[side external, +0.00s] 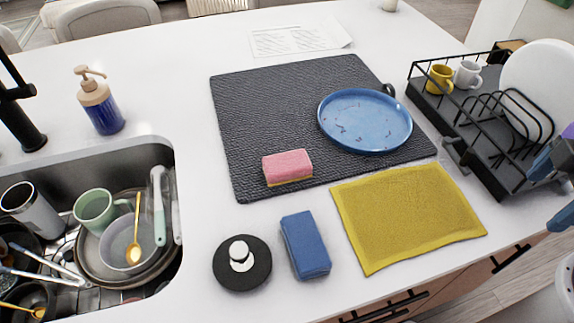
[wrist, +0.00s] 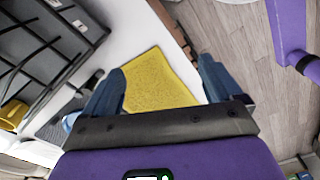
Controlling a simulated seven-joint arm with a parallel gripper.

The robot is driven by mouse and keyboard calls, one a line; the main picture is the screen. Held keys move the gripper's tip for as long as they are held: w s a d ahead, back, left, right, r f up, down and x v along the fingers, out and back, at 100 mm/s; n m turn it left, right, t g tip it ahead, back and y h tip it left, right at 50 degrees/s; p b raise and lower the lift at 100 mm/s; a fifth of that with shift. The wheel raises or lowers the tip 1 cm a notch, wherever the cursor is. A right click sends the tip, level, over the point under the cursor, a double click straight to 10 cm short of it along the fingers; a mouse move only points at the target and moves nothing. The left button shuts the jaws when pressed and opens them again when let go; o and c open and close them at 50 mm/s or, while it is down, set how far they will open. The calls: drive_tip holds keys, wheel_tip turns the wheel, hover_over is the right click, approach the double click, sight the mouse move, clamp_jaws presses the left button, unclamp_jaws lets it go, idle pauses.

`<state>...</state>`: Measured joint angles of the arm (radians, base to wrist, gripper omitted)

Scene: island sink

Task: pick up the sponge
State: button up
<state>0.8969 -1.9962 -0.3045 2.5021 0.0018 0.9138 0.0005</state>
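The pink sponge (side external: 287,166) with a yellow underside lies on the front left part of the dark textured mat (side external: 235,115). A blue block-like piece (side external: 305,245), perhaps a folded cloth or another sponge, lies on the white counter in front of the mat. My gripper (wrist: 160,70) is open in the wrist view, its two blue fingers wide apart with nothing held between them. It points toward the yellow cloth, which shows beyond the fingers. The pink sponge cannot be made out in the wrist view. Parts of my arm show at the right edge of the side view, far from the sponge.
A blue pan (side external: 365,120) sits on the mat. The yellow cloth (side external: 408,215) lies at the counter's front edge. A black dish rack (side external: 490,120) stands at right. A black disc-shaped item (side external: 242,275) lies near the sink (side external: 150,150), which holds dishes. A soap dispenser (side external: 99,102) stands behind it.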

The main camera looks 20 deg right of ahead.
drive_tip(key=w+a+r+n, duration=0.1)
drive_tip(key=w+a+r, duration=0.2)
drive_tip(key=w+a, duration=0.6)
drive_tip(key=w+a+r+n, duration=0.1)
drive_tip(key=w+a+r, duration=0.2)
drive_tip(key=w+a, duration=0.55)
drive_tip(key=n, duration=0.3)
hover_over(287, 161)
drive_tip(key=f, duration=1.2)
drive_tip(key=shift+w+a+f, duration=0.1)
drive_tip(key=shift+a+f, duration=0.2)
drive_tip(key=shift+a, duration=0.05)
drive_tip(key=shift+d+f, duration=0.2)
drive_tip(key=shift+f, duration=1.15)
drive_tip(key=shift+d+f, duration=0.15)
drive_tip(key=shift+f, duration=1.2)
drive_tip(key=c, duration=1)
